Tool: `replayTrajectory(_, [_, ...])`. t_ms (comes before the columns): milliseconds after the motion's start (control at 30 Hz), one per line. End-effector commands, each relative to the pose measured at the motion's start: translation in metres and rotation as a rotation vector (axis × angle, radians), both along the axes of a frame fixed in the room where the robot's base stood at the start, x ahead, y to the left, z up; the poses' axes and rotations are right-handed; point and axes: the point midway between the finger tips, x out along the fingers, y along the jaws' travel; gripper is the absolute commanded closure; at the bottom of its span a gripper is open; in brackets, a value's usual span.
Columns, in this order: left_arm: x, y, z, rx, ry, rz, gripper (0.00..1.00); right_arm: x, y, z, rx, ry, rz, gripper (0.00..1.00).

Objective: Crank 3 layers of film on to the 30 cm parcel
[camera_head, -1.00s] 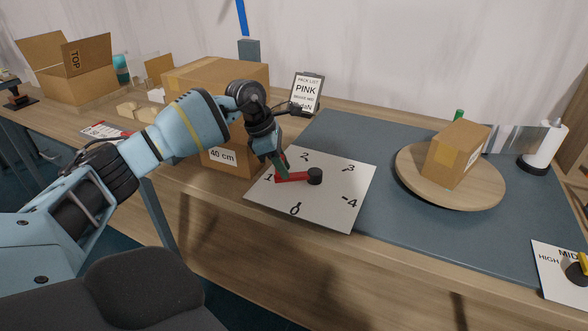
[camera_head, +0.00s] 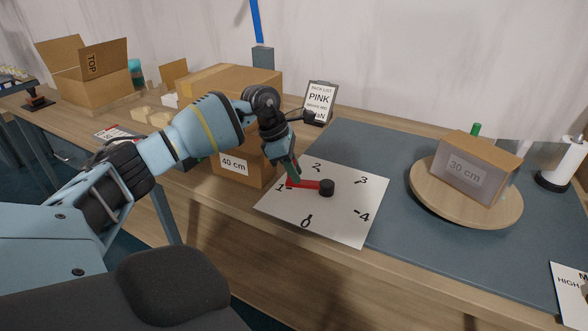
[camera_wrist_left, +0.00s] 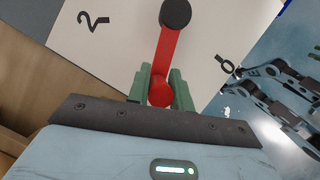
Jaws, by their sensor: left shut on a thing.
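The white dial plate (camera_head: 330,222), marked 0 to 4, lies on the bench with a red crank arm (camera_head: 306,184) on a black hub (camera_head: 327,187). The arm points left, close to the 1. My left gripper (camera_head: 290,178) is shut on the crank's outer end; the left wrist view shows its green fingers (camera_wrist_left: 161,88) on both sides of the red knob (camera_wrist_left: 160,92). The 30 cm parcel (camera_head: 466,174) stands on a round wooden turntable (camera_head: 425,196), its labelled front face greyish and hazy. My right gripper is not seen.
A 40 cm box (camera_head: 240,170) stands just behind and left of the dial. A pack list board (camera_head: 319,101) is behind it. A white roll (camera_head: 563,163) stands right of the turntable, and a partly cut-off card (camera_head: 572,290) lies at the front right. The blue mat (camera_head: 400,250) between is clear.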

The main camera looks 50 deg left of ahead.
Motion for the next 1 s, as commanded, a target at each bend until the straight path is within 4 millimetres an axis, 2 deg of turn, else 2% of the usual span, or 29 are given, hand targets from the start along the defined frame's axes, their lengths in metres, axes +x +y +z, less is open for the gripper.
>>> replayTrajectory(67, [0.001,0.0,0.002,-0.001,-0.005,0.002,1.0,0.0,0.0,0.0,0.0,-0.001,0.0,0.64])
replayTrajectory(100, [0.001,0.0,0.002,-0.001,-0.005,0.002,0.77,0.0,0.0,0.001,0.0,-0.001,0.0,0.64])
replayTrajectory(267, [0.001,0.0,0.001,0.0,-0.003,0.001,0.57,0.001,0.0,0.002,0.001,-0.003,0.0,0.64])
replayTrajectory(533, [0.0,0.0,0.001,0.0,-0.001,0.0,0.57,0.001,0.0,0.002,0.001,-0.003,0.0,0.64])
replayTrajectory(633, [-0.001,0.002,0.007,0.001,-0.004,0.0,0.57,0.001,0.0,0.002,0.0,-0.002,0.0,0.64])
replayTrajectory(1000, [-0.014,0.018,0.058,0.0,-0.005,0.002,0.57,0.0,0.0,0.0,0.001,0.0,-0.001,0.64])
